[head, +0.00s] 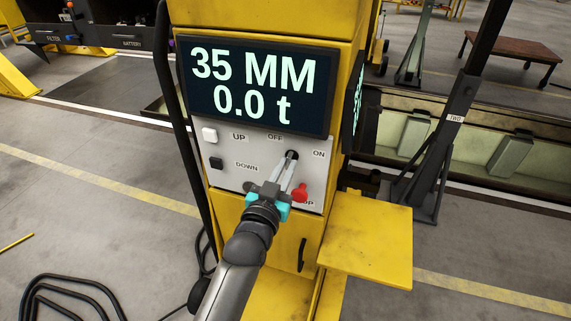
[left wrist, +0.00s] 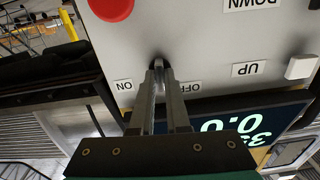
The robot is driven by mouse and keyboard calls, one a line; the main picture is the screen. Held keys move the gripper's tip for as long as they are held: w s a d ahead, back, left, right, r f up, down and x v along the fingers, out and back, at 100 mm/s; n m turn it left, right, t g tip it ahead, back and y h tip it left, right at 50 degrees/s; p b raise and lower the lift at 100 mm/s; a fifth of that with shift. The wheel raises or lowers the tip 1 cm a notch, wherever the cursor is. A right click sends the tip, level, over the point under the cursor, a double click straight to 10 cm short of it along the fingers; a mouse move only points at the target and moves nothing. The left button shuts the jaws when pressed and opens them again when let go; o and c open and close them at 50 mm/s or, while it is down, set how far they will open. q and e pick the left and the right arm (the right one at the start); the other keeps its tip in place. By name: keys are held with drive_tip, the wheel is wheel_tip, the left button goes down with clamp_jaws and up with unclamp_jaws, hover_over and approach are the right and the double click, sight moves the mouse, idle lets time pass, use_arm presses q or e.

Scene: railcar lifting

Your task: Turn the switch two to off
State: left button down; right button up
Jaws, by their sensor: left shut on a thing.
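The switch (head: 293,154) is a small dark knob on the grey control panel of the yellow cabinet, below the display, between the OFF label (head: 275,137) and the ON label (head: 319,154). My left gripper (head: 289,161) reaches up to it from below, its fingers shut on the knob. In the left wrist view, upside down, the two fingers (left wrist: 162,68) close around the dark knob (left wrist: 157,58), with OFF and ON to either side. The fingers hide much of the knob, so I cannot tell which way it points. My right gripper is not in view.
The display (head: 257,85) reads 35 MM and 0.0 t. A white UP button (head: 209,135), a black DOWN button (head: 216,163) and a red stop button (head: 300,193) share the panel. A yellow shelf (head: 370,240) juts out at right. A post (head: 455,130) behind is marked TWO.

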use_arm(q)
drive_tip(key=shift+n, duration=0.5)
drive_tip(key=c, duration=0.9)
unclamp_jaws()
drive_tip(key=v, duration=1.5)
drive_tip(key=shift+b, duration=0.45)
drive_tip(key=shift+s, duration=0.1)
